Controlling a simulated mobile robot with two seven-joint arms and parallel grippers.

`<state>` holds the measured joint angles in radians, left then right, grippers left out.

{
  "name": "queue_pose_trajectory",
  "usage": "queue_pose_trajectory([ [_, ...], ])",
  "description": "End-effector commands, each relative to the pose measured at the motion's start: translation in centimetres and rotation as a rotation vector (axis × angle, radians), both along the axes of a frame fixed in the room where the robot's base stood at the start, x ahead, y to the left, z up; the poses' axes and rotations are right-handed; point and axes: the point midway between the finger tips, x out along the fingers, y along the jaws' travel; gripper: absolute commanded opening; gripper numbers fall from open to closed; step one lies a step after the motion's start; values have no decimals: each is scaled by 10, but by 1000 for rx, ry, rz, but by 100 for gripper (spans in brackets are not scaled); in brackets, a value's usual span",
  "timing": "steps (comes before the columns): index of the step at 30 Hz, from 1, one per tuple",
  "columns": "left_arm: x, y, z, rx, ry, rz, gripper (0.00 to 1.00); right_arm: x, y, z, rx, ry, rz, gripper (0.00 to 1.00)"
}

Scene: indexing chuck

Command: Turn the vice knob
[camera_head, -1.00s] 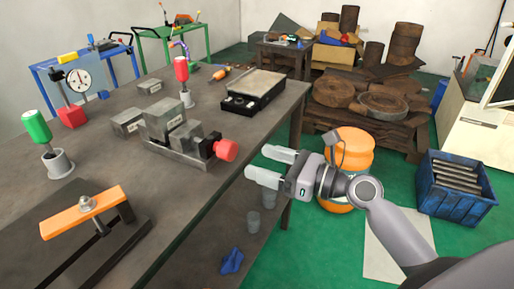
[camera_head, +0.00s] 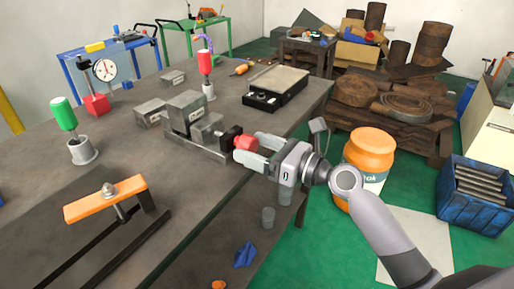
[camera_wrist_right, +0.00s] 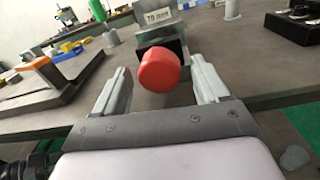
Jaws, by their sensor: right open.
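The grey metal vice (camera_head: 206,134) stands on the workbench, with its red knob (camera_head: 243,142) on the end facing me. The knob also shows in the right wrist view (camera_wrist_right: 159,70), in front of the vice body. My right gripper (camera_head: 253,149) is open at the knob. In the right wrist view the two fingers (camera_wrist_right: 160,88) stand apart, one on each side of the knob, with a gap visible on both sides. The fingers do not appear to touch it. My left gripper is not in view.
The workbench (camera_head: 200,225) edge runs below the right gripper. An orange clamp bar (camera_head: 106,198), a green-handled tool (camera_head: 64,115), a red-handled tool (camera_head: 205,64) and a black box (camera_head: 276,87) are on it. An orange container (camera_head: 369,152) stands behind my right arm.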

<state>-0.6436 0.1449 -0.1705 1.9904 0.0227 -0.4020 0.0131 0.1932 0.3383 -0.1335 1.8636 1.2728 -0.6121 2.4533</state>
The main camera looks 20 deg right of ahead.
Motion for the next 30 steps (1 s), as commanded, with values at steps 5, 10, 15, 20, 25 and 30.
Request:
queue_pose_trajectory([
  [5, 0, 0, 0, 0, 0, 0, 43, 0, 0, 0, 0, 0, 0, 47],
  [10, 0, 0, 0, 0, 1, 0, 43, 0, 0, 0, -1, -1, 0, 17],
  [15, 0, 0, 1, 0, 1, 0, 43, 0, 0, 0, -11, -8, 0, 17],
  [20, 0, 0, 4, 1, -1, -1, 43, 0, 0, 1, -48, -35, 0, 18],
  [25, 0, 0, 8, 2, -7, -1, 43, 0, 0, 1, -130, -99, 1, 18],
  [30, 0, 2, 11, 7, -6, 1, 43, 0, 0, 1, -244, -188, 0, 18],
])
